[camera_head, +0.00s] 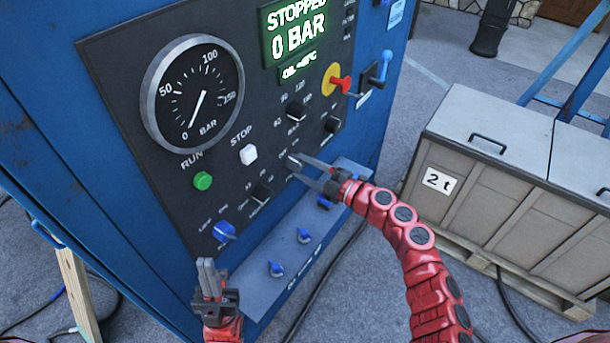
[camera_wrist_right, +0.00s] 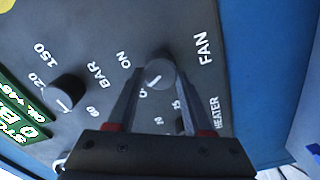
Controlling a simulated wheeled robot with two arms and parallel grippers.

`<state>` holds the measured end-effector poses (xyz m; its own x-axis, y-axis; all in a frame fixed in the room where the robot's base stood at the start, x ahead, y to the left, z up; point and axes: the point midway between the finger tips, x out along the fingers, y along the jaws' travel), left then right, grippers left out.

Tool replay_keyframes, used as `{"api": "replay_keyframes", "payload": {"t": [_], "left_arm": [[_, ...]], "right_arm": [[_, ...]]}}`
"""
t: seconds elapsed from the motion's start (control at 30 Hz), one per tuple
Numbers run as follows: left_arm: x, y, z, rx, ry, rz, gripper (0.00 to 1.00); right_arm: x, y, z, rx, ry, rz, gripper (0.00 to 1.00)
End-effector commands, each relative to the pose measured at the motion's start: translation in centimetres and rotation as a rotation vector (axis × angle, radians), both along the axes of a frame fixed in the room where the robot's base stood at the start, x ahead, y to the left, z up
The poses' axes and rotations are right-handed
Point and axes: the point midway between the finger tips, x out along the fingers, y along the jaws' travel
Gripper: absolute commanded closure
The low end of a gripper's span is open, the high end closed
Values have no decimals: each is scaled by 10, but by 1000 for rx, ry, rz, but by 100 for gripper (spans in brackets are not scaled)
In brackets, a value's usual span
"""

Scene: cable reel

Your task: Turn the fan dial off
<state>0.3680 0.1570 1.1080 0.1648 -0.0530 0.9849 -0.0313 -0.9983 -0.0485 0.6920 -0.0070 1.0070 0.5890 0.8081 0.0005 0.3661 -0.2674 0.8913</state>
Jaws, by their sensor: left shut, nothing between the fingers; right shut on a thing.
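The fan dial (camera_wrist_right: 159,69) is a round dark knob with a lighter face, beside the word FAN in the right wrist view. Its white mark points down and left in that view, towards a label partly hidden by a finger; ON stands to its left. My right gripper (camera_wrist_right: 160,80) is shut on the dial, one finger on each side. In the head view my right gripper (camera_head: 298,170) reaches the panel's lower right, and its fingers mostly cover the dial. My left gripper (camera_head: 207,272) is shut and empty, upright in front of the panel's lower left.
The dark panel (camera_head: 130,85) carries a gauge (camera_head: 193,95), a green RUN button (camera_head: 203,181), a white STOP button (camera_head: 248,155), a display (camera_head: 297,32) reading STOPPED, 0 BAR, a red-yellow switch (camera_head: 334,82) and other knobs. A crate (camera_head: 480,150) marked 2t stands right.

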Motion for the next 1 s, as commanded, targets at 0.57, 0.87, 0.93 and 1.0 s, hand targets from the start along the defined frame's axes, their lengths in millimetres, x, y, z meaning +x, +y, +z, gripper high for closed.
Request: {"api": "replay_keyframes", "payload": {"t": [0.57, 0.87, 0.93, 1.0], "left_arm": [[0, 0, -17, 0, 0, 0, 100], [0, 0, -17, 0, 0, 0, 100], [0, 0, -17, 0, 0, 0, 100], [0, 0, -17, 0, 0, 0, 100]], "right_arm": [[-1, 0, -1, -70, -92, 2, 100], [-1, 0, -1, -69, -91, 2, 36], [-1, 0, -1, -69, -91, 2, 24], [-1, 0, -1, -68, -91, 2, 19]]}}
